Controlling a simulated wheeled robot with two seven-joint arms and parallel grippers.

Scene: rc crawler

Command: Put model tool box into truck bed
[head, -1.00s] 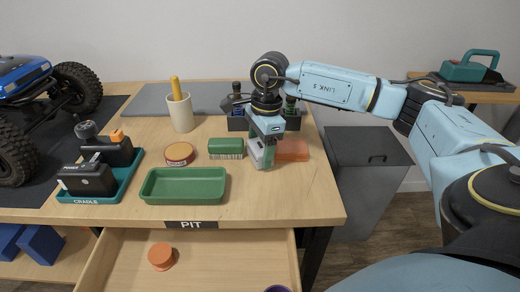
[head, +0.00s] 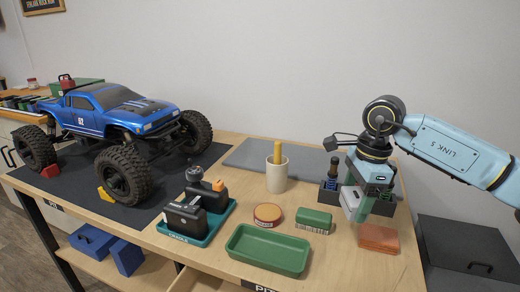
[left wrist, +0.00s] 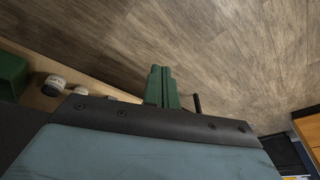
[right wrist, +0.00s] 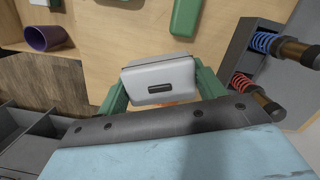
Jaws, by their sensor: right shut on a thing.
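The model tool box (head: 351,202) is a small pale grey box with a dark latch, seen large in the right wrist view (right wrist: 160,78). My right gripper (head: 362,203) is shut on it, with green fingers on both sides; it is held over the right part of the bench. The blue truck (head: 110,108) stands on a dark mat at the left, its nose toward the right. Its bed (head: 68,88) is at the far left rear, and its inside is mostly hidden. My left gripper (left wrist: 161,88) shows only in the left wrist view, fingers together and empty, above the floor.
A dark holder (head: 329,196) is behind my right gripper. An orange block (head: 378,238) is in front.

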